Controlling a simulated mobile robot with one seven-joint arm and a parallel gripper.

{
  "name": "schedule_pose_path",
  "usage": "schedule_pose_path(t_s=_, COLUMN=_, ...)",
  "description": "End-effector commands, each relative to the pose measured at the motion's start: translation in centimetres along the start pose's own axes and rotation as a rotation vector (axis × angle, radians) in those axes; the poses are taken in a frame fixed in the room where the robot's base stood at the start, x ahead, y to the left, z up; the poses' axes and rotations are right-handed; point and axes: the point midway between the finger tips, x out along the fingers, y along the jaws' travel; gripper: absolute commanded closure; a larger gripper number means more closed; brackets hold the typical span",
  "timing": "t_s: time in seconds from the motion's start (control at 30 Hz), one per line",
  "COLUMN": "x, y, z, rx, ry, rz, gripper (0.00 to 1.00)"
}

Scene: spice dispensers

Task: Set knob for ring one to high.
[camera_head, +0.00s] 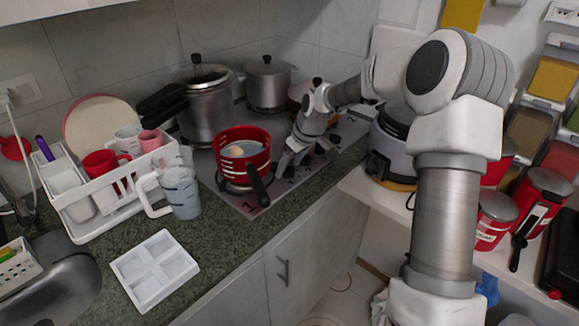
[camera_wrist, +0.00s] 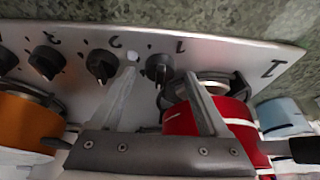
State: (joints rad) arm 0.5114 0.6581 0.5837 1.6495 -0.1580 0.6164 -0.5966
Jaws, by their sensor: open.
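The black knob for ring one (camera_wrist: 158,68), beside a small "1" on the steel hob panel, lies between the tips of my two fingers in the wrist view. My gripper (camera_wrist: 160,74) is open around this knob; I cannot tell whether either finger touches it. In the head view my gripper (camera_head: 284,165) is low over the hob's front edge, just right of the red pot, and largely hides this knob. The red pot (camera_head: 233,139) stands on the ring marked with a large "1" and also shows in the wrist view (camera_wrist: 210,118). The knob's exact setting is hard to read.
The neighbouring knob (camera_wrist: 102,66) is just outside my left finger, with more knobs beyond it. The red pot's dark handle (camera_head: 258,186) juts over the front near my gripper. A glass jug (camera_head: 181,192) and white dish rack (camera_head: 100,190) stand left; the counter front has some free room.

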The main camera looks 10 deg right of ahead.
Motion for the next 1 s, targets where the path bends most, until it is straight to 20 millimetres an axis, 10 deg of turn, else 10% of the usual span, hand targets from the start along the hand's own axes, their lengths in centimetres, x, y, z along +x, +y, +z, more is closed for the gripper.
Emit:
schedule_pose_path(t_s=0.33, x=0.41, y=0.02, z=-0.01, rx=0.0, ry=0.0, rz=0.0, gripper=0.22)
schedule_pose_path(t_s=0.77, x=0.39, y=0.01, z=-0.01, rx=0.0, ry=0.0, rz=0.0, gripper=0.99)
schedule_pose_path(t_s=1.0, x=0.43, y=-0.03, z=0.0, rx=0.011, ry=0.0, rz=0.005, gripper=1.0)
